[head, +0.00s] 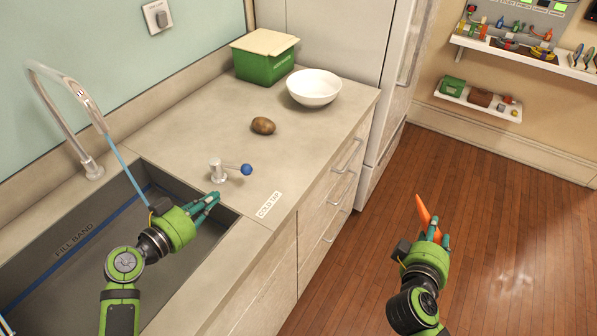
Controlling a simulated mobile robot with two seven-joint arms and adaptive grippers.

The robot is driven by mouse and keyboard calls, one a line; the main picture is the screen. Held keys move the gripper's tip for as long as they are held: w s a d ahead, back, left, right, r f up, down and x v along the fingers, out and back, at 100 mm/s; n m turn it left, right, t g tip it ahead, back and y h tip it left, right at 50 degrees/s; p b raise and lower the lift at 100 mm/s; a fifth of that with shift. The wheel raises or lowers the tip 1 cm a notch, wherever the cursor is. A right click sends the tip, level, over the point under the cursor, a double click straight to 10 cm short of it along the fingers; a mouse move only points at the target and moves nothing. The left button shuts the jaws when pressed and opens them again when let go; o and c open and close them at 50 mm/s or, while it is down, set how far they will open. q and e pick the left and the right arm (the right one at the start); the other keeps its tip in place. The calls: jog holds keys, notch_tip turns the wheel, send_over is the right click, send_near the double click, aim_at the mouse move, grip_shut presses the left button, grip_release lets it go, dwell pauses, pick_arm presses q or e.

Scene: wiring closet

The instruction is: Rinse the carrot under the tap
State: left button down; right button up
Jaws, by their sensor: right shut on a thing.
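The orange carrot (424,214) is held upright, slightly tilted, in my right gripper (434,236), which is shut on it over the wooden floor, right of the counter and well away from the sink. The curved metal tap (75,95) stands at the left. A thin light-blue stream (127,170) runs down from its spout into the sink (75,262), its lower end hidden behind my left gripper. My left gripper (212,202) is over the sink's right side, near the cold tap's lever with a blue knob (246,169). Its fingertips are close together; whether they are open is unclear.
The counter (190,115) holds a brown potato (263,126), a white bowl (314,92) and a green lidded box (262,64). Drawers with handles line its front. A tall pale cabinet (335,30) stands behind. Wall shelves (500,48) hold small items. The floor at right is clear.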

aim_at(245, 173)
pick_arm(q)
jog(key=x, duration=0.9)
jog(key=shift+w+d+b, duration=0.15)
jog(key=shift+d+b, duration=0.05)
jog(key=shift+b, duration=0.1)
pick_arm(e)
jog(key=shift+f, duration=0.2)
pick_arm(q)
jog(key=shift+r, duration=0.1)
pick_arm(e)
jog(key=shift+s, duration=0.1)
